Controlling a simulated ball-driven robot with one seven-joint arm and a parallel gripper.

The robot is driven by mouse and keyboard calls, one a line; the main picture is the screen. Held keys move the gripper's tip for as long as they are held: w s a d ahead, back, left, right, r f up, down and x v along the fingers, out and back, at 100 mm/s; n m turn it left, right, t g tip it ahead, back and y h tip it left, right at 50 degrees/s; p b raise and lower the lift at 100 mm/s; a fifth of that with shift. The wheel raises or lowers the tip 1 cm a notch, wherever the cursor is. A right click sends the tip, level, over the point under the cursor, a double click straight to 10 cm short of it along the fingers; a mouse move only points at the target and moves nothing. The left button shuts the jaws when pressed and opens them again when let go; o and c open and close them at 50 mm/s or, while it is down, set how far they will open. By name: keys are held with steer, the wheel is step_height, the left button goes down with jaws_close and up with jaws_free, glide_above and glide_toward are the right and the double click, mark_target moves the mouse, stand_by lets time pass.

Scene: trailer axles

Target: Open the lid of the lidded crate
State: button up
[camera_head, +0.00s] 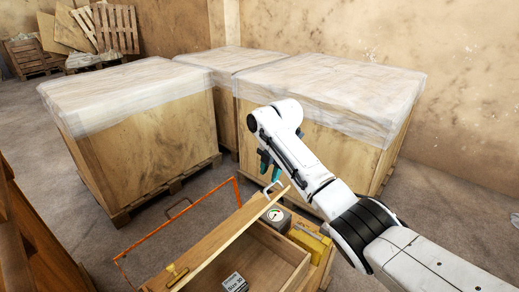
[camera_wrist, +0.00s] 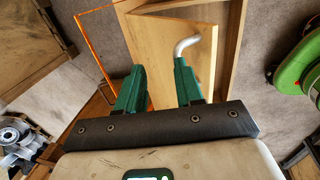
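The lidded crate (camera_head: 258,262) is wooden and stands at the bottom centre of the head view. Its lid (camera_head: 225,242) is raised and tilted, and part of the inside shows. A brass fitting (camera_head: 176,274) is on the lid's near end, and a pale curved handle (camera_head: 273,188) is at its far end. My gripper (camera_head: 269,166) is just above the handle. In the wrist view, my gripper (camera_wrist: 158,75) has its two green fingers apart, with the lid (camera_wrist: 160,45) beyond them. The handle (camera_wrist: 188,43) is by the right fingertip; contact is unclear.
A small labelled box (camera_head: 235,282) lies inside the crate. A gauge (camera_head: 276,213) and a yellow box (camera_head: 309,240) are beside it. An orange frame (camera_head: 168,216) stands left of the lid. Large wrapped crates (camera_head: 140,150) stand behind. Floor (camera_head: 45,175) is clear at left.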

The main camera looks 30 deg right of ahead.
steer(key=w+a+r+b, duration=0.1)
steer(key=w+r, duration=0.3)
steer(key=r, duration=0.2)
steer(key=shift+a+r, duration=0.2)
steer(key=shift+a, duration=0.1)
stand_by(0.5)
stand_by(0.8)
